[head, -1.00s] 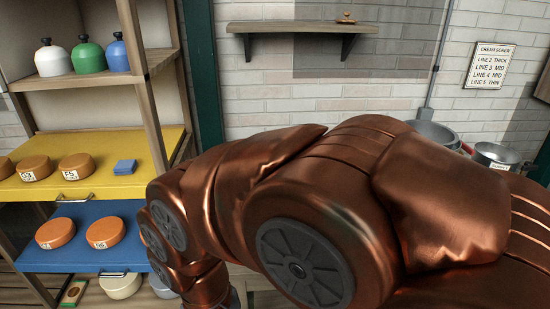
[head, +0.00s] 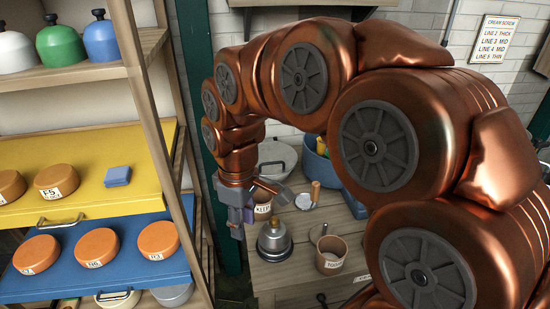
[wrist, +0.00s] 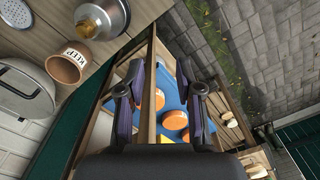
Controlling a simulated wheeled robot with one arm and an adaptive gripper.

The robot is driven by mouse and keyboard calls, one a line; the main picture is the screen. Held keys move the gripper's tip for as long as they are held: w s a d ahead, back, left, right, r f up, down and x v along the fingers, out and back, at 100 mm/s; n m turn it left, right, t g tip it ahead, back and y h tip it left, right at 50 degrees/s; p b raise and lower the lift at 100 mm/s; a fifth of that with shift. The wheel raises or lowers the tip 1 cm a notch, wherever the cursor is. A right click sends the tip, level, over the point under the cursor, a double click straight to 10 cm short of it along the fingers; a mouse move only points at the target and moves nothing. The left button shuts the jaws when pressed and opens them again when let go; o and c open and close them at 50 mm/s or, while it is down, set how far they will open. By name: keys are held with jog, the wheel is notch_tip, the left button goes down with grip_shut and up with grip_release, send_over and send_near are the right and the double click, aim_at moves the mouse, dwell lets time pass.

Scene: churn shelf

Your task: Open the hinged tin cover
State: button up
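My gripper (wrist: 160,78) is open in the wrist view, with nothing between its fingers. In the head view my gripper (head: 248,213) hangs near the left edge of the bench. A grey lidded round pot (head: 277,160) stands behind it; its lid looks shut. It also shows in the wrist view (wrist: 22,92). I cannot tell which one bears the hinged cover; no hinge is visible.
A blue pot (head: 316,160) and a labelled tan cup (head: 330,256) stand farther right. At left, a rack holds a yellow shelf (head: 90,193) and a blue shelf (head: 70,252) with orange rounds. Its wooden post (head: 152,110) is near.

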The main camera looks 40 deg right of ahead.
jog(key=w+d+r+n+t, duration=0.1)
jog(key=w+d+n, duration=0.2)
jog(key=w+d, duration=0.5)
jog(key=n+t+h+p, duration=0.1)
jog(key=n+p, duration=0.1)
jog(key=n, duration=0.2)
send_over(275, 172)
notch_tip(275, 172, down, 10)
jog(key=shift+d+r, duration=0.1)
jog(key=shift+d, duration=0.05)
jog(key=shift+c, duration=0.3)
grip_shut()
